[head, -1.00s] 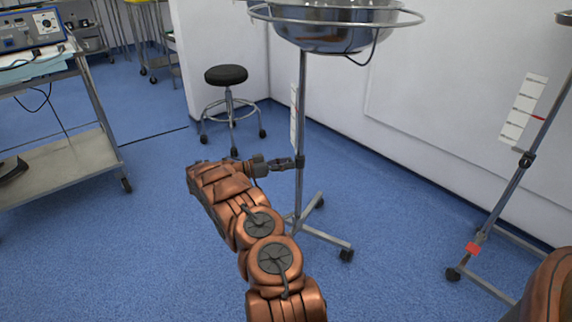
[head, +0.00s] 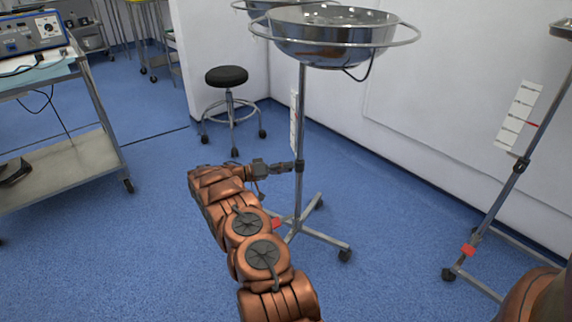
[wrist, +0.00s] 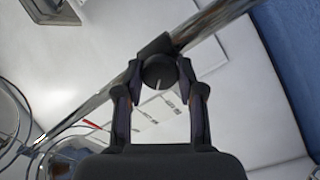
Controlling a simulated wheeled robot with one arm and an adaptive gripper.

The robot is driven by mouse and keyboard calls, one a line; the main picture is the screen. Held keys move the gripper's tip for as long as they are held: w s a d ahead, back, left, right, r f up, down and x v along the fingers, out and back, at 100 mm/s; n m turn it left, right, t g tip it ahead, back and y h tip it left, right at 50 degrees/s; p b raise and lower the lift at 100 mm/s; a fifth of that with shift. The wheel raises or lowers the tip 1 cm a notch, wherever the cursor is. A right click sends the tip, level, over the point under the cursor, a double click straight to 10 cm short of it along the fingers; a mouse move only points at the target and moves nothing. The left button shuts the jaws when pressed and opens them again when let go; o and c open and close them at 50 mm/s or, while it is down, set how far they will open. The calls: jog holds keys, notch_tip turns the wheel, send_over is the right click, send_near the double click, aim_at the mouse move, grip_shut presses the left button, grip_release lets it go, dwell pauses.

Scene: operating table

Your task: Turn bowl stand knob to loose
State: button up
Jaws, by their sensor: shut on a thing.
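The bowl stand has a shiny metal pole (head: 301,110) with a steel bowl (head: 325,42) in a ring on top. Its dark round knob (wrist: 159,72) sits on a black collar on the pole, with a pale pointer line toward the bottom of the wrist view. My gripper (wrist: 160,78) is shut on the knob, one finger on each side. In the head view my gripper (head: 284,168) reaches the collar from the left; the knob is hidden there. A scale card with markings (wrist: 172,107) shows behind the fingers, too blurred to read.
A second bowl (head: 270,9) is partly hidden behind the first. Another stand (head: 503,190) with a red marker is at the right. A black stool (head: 226,75) and a metal cart (head: 75,165) stand at the left. Blue floor is open between them.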

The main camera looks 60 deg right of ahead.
jog(key=n+p, duration=0.4)
jog(key=n, duration=2.3)
jog(key=shift+f+p, duration=0.1)
jog(key=shift+p, duration=0.25)
jog(key=shift+n, duration=0.4)
jog(key=o, duration=1.2)
jog(key=shift+c, duration=0.2)
jog(key=shift+a, duration=0.1)
